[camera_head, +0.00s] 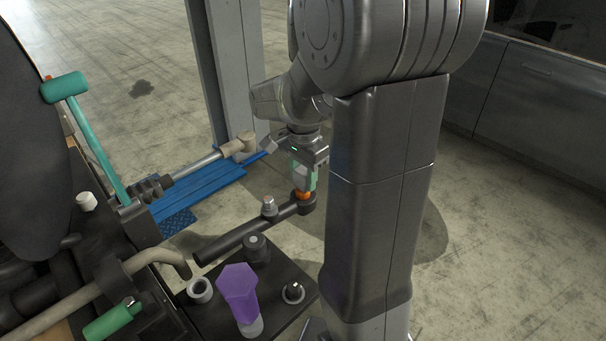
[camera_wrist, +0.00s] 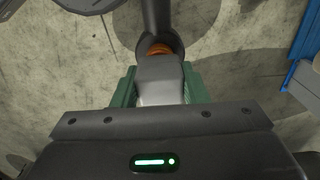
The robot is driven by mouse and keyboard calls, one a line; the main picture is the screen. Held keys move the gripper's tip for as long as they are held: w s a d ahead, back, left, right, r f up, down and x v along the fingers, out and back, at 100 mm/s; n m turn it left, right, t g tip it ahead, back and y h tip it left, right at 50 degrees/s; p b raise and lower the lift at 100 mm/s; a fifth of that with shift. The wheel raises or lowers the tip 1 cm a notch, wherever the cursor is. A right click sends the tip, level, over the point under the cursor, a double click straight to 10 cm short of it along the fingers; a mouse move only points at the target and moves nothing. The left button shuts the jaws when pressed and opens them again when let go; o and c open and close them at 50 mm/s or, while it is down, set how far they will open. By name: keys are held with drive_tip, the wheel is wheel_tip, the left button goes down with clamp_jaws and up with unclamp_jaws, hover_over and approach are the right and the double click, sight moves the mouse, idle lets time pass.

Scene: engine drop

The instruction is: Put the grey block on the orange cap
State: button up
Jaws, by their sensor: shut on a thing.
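The grey block (camera_wrist: 160,80) is between the green fingers of my gripper (camera_wrist: 158,92) in the wrist view. My gripper (camera_head: 303,178) is shut on it, and the block (camera_head: 299,173) shows in part in the head view. The orange cap (camera_head: 304,194) sits at the right end of a dark pipe, directly below the gripper. In the wrist view the orange cap (camera_wrist: 158,49) shows just beyond the block's far end, partly hidden by it. I cannot tell whether block and cap touch.
The dark pipe (camera_head: 235,238) runs left from the cap, with a grey fitting (camera_head: 269,206) on it. A purple piece (camera_head: 238,290) stands on a dark block below. A teal hammer (camera_head: 90,135) and a grey rod (camera_head: 195,165) are at left. A grey post (camera_head: 232,70) stands behind.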

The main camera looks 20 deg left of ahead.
sight(303, 171)
drive_tip(key=shift+f, duration=0.15)
drive_tip(key=o, duration=1)
wheel_tip(303, 171, up, 12)
drive_tip(key=shift+r+p, duration=0.2)
drive_tip(key=shift+p, duration=0.1)
